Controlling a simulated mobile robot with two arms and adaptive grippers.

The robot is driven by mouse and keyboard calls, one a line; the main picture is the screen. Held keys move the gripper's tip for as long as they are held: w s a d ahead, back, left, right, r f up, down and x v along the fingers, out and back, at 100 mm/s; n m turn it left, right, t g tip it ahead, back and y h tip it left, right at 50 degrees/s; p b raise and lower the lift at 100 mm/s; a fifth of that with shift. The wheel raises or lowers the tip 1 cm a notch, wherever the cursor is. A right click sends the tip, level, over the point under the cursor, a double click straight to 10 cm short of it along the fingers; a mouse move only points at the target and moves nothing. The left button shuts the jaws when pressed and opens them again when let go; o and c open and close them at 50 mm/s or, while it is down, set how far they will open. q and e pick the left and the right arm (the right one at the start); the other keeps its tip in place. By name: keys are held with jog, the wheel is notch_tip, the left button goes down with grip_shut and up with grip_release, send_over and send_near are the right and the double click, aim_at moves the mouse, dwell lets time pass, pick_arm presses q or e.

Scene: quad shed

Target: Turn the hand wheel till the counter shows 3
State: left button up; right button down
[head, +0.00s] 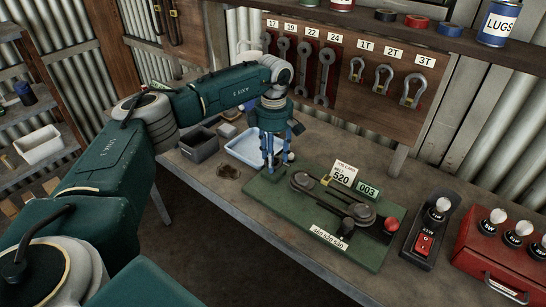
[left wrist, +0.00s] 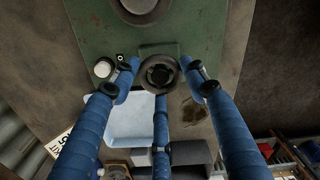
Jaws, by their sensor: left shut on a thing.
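A green board (head: 262,192) lies on the bench with two dark discs on top, a left one (head: 303,181) and a right one (head: 362,213). A red knob (head: 391,226) sits at its right end. The counter (head: 368,190) on it reads 003. My left gripper (head: 270,165) points down at the board's far left corner. In the left wrist view its blue fingers (left wrist: 163,80) stand around a dark round knob (left wrist: 158,75), and it is shut on this knob. Whether this is the hand wheel's grip I cannot tell. My right gripper is not in view.
A pale blue tray (head: 243,150) and a grey bin (head: 199,146) stand behind the gripper. A black switch box (head: 424,247) and a red box (head: 480,255) with bulbs stand at right. Wrenches and shackles (head: 384,78) hang on the back board. The bench front is clear.

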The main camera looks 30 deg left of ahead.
aim_at(276, 161)
pick_arm(q)
jog(key=shift+d, duration=0.3)
jog(key=o, duration=1.1)
jog(key=shift+o, duration=0.3)
jog(key=shift+w, duration=0.1)
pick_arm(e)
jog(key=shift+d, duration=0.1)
pick_arm(q)
jog(key=shift+r, duration=0.1)
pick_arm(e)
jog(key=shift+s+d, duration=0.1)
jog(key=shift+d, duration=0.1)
pick_arm(q)
notch_tip(276, 161, up, 12)
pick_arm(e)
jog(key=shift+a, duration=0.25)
